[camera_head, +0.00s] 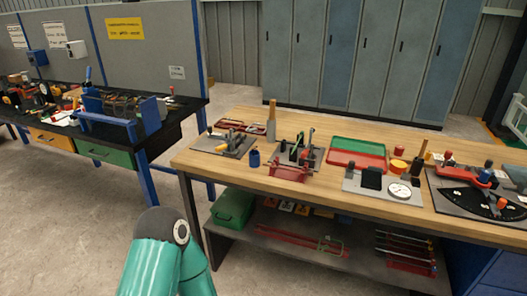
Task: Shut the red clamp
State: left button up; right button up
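I cannot clearly make out which item is the red clamp. On the workbench (240,185), a metal plate (238,152) at the left end carries small clamp-like hardware, too small to read as open or shut. Beside it, a black fixture (300,154) with upright levers stands behind a red basket-like piece (288,173). At the right, a red arm-like part (458,172) sits on a grey plate with a black dial scale. A teal link of my arm rises at the bottom, well short of the bench. Neither gripper is in view.
A green-and-red tray (357,152), a round gauge (400,190) and a blue cup (254,158) stand on the bench. A lower shelf holds a green box (233,208) and red tools. Lockers (345,55) stand behind; another cluttered bench is left. Floor before the bench is clear.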

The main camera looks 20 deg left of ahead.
aim_at(305, 153)
jog(key=u, duration=0.05)
jog(key=i, duration=1)
jog(key=u, duration=0.05)
